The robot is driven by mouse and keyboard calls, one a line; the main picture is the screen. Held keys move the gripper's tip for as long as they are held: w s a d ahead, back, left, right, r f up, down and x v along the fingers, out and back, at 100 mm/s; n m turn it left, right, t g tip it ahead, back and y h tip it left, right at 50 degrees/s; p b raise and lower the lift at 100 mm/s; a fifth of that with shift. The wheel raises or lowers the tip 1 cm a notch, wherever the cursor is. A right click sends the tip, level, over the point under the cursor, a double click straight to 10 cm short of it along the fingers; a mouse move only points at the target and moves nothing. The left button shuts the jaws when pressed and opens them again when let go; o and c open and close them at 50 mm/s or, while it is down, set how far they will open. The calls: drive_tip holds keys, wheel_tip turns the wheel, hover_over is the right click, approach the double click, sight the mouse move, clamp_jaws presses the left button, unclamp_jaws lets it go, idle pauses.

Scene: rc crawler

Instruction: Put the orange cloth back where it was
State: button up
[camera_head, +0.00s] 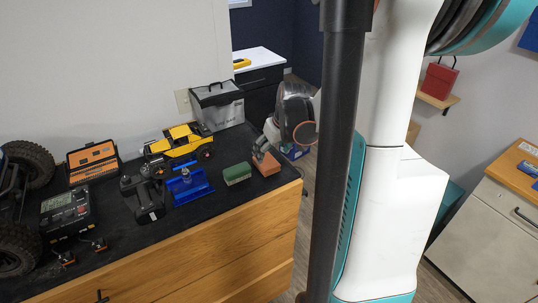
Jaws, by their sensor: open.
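A folded orange-brown cloth (267,167) lies on the black top of the wooden cabinet, near its right front corner. It looks like a small block. My gripper (260,153) is just above the cloth, with its fingers pointing down at the cloth's upper left side. It is open. I cannot tell whether the fingertips touch the cloth. My arm comes in from the right, and part of it is hidden behind my own column.
A green and tan sponge (237,173) lies just left of the cloth.

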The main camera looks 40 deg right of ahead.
drive_tip(key=shift+p+v, duration=0.35)
drive_tip(key=shift+v, duration=2.2)
